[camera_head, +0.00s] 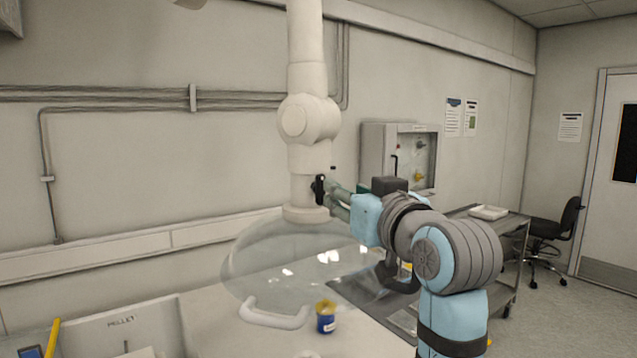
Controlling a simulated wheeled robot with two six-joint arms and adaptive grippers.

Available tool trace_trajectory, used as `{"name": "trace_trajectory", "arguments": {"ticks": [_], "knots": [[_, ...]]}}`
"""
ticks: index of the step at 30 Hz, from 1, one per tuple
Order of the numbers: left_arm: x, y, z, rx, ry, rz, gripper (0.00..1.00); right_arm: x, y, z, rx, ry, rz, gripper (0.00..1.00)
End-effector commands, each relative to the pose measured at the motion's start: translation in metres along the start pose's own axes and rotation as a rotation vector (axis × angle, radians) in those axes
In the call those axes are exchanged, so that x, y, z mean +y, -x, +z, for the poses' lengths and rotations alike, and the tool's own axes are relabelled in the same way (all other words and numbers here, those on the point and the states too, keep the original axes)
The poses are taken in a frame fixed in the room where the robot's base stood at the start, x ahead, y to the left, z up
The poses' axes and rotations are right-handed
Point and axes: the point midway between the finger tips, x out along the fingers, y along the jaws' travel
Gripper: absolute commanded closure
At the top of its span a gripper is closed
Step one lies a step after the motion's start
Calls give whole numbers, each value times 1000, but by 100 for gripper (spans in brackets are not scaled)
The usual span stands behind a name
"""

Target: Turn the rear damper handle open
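A black damper handle (319,189) sits on the lower part of a white extraction arm (304,160), just above its clear dome hood (290,262). The handle looks roughly upright. My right gripper (333,199) comes in from the right, with its fingertips beside or touching the handle. The view is too small to tell whether the fingers have closed on it. My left gripper is not in view.
A blue tin with a yellow top (326,317) and a white curved handle (274,314) are near the hood. A wall cabinet (374,150) is behind my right arm. A grey cart (512,224) with a white tray (488,212) stands to the right.

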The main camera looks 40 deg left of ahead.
Motion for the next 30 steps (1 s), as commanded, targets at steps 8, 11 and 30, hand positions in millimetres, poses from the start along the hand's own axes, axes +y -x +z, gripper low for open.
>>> {"name": "trace_trajectory", "arguments": {"ticks": [8, 11, 30], "knots": [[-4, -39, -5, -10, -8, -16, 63, 3, 52, -4, -2, -1, -2, 62], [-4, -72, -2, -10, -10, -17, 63, 3, 57, -5, -1, -1, -2, 62], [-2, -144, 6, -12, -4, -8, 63, 2, 71, -7, 0, -2, -4, 62]]}}
